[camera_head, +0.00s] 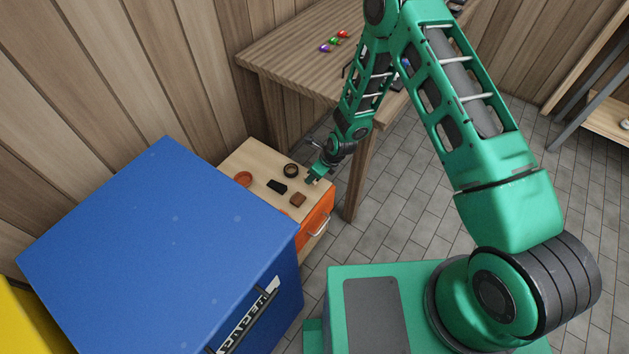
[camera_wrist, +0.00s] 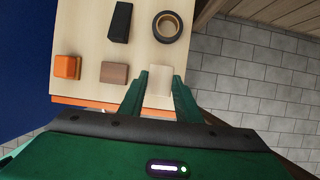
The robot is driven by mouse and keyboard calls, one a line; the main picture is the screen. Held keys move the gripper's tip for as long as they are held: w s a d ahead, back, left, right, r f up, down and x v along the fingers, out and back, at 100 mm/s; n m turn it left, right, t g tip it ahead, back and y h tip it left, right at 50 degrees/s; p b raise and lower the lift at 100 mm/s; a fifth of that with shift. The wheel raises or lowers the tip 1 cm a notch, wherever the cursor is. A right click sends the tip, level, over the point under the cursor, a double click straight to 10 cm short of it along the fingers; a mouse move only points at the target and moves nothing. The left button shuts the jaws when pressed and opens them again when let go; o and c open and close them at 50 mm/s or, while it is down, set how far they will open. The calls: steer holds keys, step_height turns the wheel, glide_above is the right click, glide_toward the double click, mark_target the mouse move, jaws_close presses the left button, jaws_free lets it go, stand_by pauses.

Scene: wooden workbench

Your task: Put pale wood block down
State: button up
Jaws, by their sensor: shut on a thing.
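The pale wood block (camera_wrist: 159,80) is between the two green fingers of my gripper (camera_wrist: 160,88) in the wrist view. My gripper is shut on it, over the front part of a low cabinet's pale wooden top (camera_wrist: 83,40). In the head view my gripper (camera_head: 316,176) is at the right edge of that top (camera_head: 256,158), and the block is too small there to make out. I cannot tell whether the block touches the surface.
A brown block (camera_wrist: 114,72) and an orange block (camera_wrist: 67,67) stand left of the held block. A black block (camera_wrist: 119,22) and a dark tape roll (camera_wrist: 167,27) lie behind. A tall blue cabinet (camera_head: 165,235) and wooden table (camera_head: 300,55) flank the cabinet.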

step_height(320, 180, down, 4)
steer(key=shift+r, duration=0.1)
steer(key=o, duration=1)
steer(key=v, duration=1.2)
